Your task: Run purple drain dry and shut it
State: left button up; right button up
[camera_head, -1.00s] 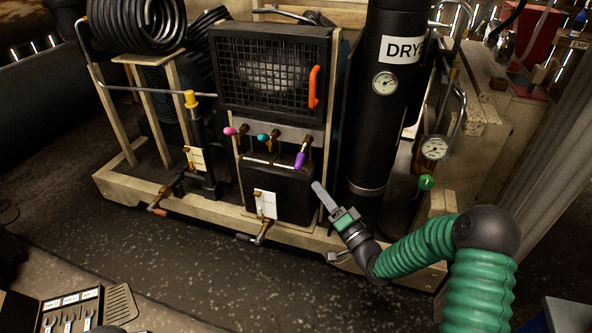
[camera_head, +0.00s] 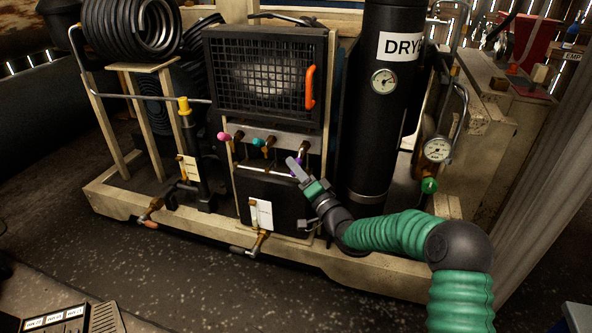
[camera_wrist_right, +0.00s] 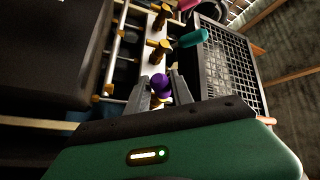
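The purple drain handle (camera_head: 296,171) is the right one of three coloured valve handles on the black box under the mesh grille. In the head view my right gripper (camera_head: 292,164) covers most of it. In the right wrist view the round purple end (camera_wrist_right: 161,84) shows between the tips of my right gripper (camera_wrist_right: 160,80). The fingers are apart, one on each side; I cannot tell whether they touch it. The drain's outlet and any water from it cannot be made out. My left gripper is not in view.
A pink handle (camera_head: 224,136) and a teal handle (camera_head: 258,142) sit left of the purple one. An orange handle (camera_head: 310,87) is on the grille above. The black dryer column (camera_head: 370,150) stands close on the right. A white tag (camera_head: 261,214) hangs below.

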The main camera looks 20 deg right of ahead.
grip_shut()
jog(key=shift+f, duration=0.1)
dwell(1.0)
